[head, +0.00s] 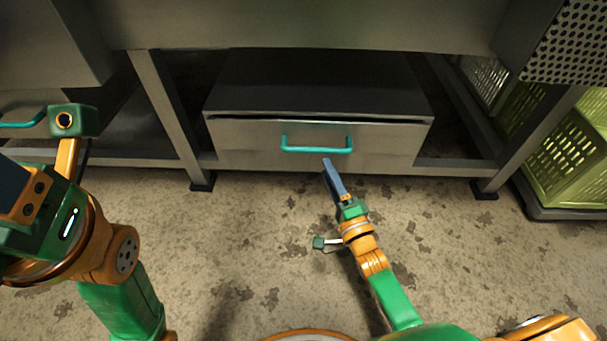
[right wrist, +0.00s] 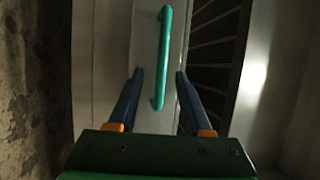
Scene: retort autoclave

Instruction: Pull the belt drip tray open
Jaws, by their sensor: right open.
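The belt drip tray (head: 240,140) is a grey metal drawer low under the machine, with a teal bar handle (head: 316,149) on its front. A thin dark gap runs along the top of the front. My right gripper (head: 328,164) is just in front of the handle, its jaws open and empty. In the right wrist view the handle (right wrist: 164,60) runs upright in the picture between the two fingertips (right wrist: 159,75); I see no contact. My left gripper (head: 12,188) is partly in view at the left edge, away from the tray; its fingertips are cut off.
Frame legs stand left (head: 168,115) and right (head: 530,135) of the tray. Another teal handle (head: 22,121) shows at the far left. Green crates (head: 570,155) stand at the right. The stained floor (head: 230,215) in front of the tray is clear apart from my arms.

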